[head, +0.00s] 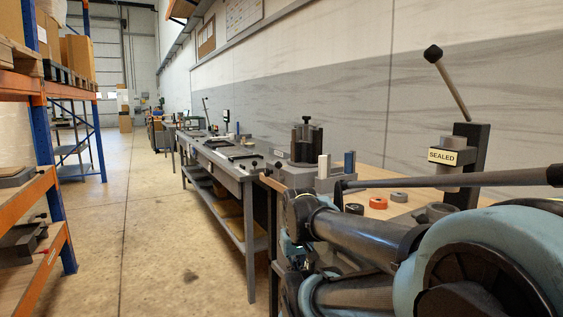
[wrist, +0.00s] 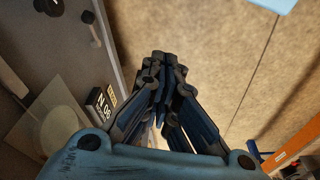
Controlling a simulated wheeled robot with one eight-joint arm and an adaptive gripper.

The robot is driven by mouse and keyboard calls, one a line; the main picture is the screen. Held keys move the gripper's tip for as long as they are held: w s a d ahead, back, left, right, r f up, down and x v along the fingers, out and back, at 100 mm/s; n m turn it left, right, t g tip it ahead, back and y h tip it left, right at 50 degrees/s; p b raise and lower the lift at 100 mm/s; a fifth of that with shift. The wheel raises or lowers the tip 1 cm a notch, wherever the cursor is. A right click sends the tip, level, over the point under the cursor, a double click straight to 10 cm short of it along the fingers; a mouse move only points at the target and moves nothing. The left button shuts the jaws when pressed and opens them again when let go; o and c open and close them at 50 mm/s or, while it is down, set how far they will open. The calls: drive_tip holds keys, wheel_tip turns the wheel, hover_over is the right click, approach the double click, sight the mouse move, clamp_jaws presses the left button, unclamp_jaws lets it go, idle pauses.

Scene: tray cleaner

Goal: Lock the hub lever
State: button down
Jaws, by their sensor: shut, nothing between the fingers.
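My gripper (wrist: 160,70) is shut and empty in the wrist view, with its fingertips over bare floor beside a grey bench edge. In the head view my arm covers the lower right, and I cannot clearly make out the fingers there. A long dark rod (head: 450,179) lies nearly level across the right side. I cannot tell which of these is the hub lever. My gripper touches neither in view.
The wrist view shows a label plate (wrist: 101,104) and black knob (wrist: 88,17). Orange shelving (head: 38,90) stands left; the aisle floor is clear.

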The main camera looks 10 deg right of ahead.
drive_tip(key=w+r, duration=1.9)
drive_tip(key=r, duration=0.3)
drive_tip(key=w+r, duration=0.6)
drive_tip(key=w, duration=0.7)
drive_tip(key=w+d+r+n, duration=0.1)
drive_tip(key=w+r, duration=0.5)
drive_tip(key=w, duration=0.8)
drive_tip(key=shift+d+r+g, duration=0.15)
drive_tip(key=shift+d+g, duration=0.15)
